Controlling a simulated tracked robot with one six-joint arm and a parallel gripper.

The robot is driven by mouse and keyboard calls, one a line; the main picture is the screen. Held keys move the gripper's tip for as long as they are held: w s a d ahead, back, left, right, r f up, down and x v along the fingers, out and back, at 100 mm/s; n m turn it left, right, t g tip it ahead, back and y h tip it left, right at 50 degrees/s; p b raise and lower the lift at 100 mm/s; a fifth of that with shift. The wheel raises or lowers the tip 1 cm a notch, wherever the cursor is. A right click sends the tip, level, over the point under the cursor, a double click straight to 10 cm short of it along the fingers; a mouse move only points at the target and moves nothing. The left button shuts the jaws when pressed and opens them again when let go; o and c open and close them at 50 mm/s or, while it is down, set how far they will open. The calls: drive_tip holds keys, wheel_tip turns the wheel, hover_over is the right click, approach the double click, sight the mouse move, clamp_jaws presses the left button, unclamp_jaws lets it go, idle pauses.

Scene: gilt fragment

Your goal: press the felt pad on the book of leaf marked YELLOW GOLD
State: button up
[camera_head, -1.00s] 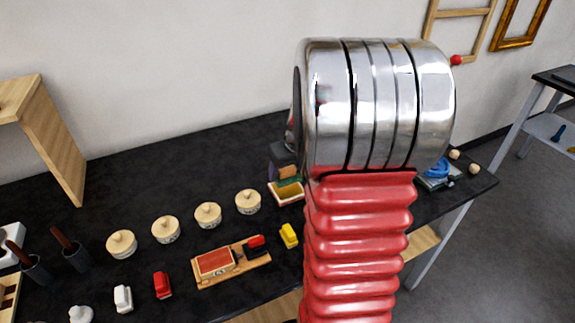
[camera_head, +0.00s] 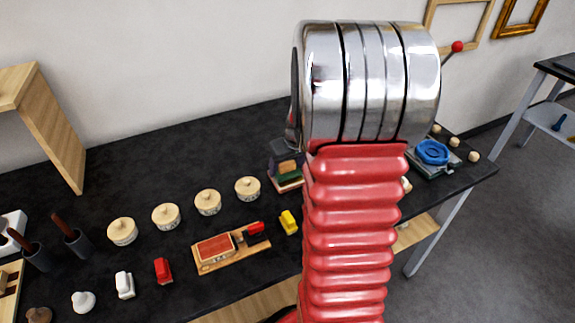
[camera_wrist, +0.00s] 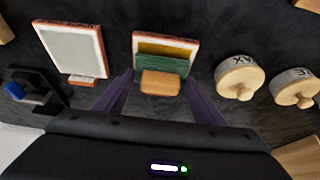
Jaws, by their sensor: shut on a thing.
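The gold-coloured book of leaf (camera_wrist: 168,48), with a reddish-brown edge, lies on the dark bench in the wrist view. I cannot read its marking. The felt pad has a wooden block (camera_wrist: 160,83) as its grip and green felt (camera_wrist: 162,66) under it. It covers the near part of the book. My gripper (camera_wrist: 160,92) is shut on the block, a purple finger on each side. In the head view, my gripper (camera_head: 285,150) is beside my red arm, with the green felt (camera_head: 290,170) low over the book (camera_head: 290,184). I cannot tell whether they touch.
A book with a pale silvery leaf (camera_wrist: 72,52) lies left of the gold one in the wrist view. A lidded pot (camera_wrist: 238,78) stands on the right. In the head view, a yellow block (camera_head: 288,222) and a wooden board with red pieces (camera_head: 228,248) lie nearer.

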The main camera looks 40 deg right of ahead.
drive_tip(key=shift+f, duration=0.5)
idle(1.2)
drive_tip(key=shift+r, duration=3.55)
